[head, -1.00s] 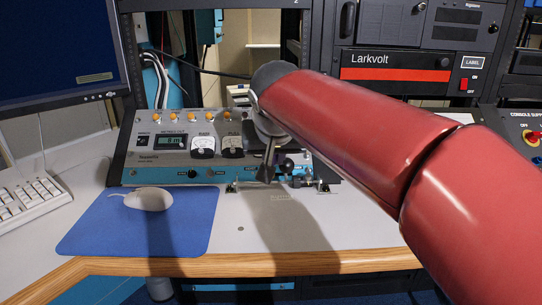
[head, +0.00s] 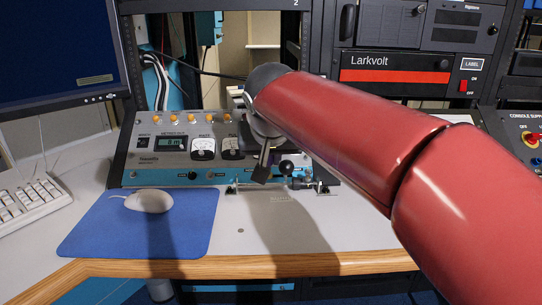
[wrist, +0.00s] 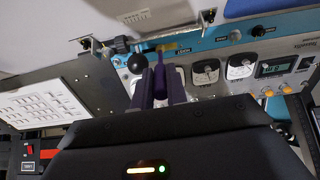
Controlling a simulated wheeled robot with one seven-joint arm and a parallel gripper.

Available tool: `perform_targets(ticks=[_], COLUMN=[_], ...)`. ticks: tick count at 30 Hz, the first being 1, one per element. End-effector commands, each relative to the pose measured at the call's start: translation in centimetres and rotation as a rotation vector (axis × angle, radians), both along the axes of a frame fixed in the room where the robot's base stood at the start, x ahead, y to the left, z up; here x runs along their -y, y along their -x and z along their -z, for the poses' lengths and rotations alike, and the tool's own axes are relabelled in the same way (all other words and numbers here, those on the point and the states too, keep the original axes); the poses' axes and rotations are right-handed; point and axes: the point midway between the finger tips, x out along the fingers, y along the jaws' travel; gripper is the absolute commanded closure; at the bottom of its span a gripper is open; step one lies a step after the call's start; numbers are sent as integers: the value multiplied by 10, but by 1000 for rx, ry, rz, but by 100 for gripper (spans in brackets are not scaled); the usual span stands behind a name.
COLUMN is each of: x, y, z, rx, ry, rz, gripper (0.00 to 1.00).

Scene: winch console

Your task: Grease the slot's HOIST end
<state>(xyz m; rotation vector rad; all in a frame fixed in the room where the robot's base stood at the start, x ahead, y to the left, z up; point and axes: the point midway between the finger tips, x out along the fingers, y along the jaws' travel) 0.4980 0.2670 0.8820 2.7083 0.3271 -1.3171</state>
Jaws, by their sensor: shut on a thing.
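My gripper (wrist: 160,88) is shut on a slim purple thing (wrist: 159,68), which points toward the console's lower front strip. A yellowish patch shows just beyond its tip; I cannot tell whether it belongs to the held thing or the console. A black ball knob (wrist: 137,62) on a lever is just left of the fingers in the wrist view. It also shows in the head view (head: 286,168), right of a dark, tilted gripper part.
The grey-and-blue console (head: 155,160) has dials and a display. Small metal brackets (head: 322,188) stand at its front edge. A mouse (head: 148,200) on a blue mat (head: 90,228) lies to the left. The desk (head: 300,245) before the console is mostly clear.

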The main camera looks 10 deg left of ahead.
Motion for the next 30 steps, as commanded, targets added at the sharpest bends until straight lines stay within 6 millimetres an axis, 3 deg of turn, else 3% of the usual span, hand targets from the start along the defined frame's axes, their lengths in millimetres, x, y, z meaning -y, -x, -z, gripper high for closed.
perform_targets(ticks=[30], x=[-16], y=[-1], z=[-3], rx=[-1], ry=[-1], rz=[-1], gripper=[100])
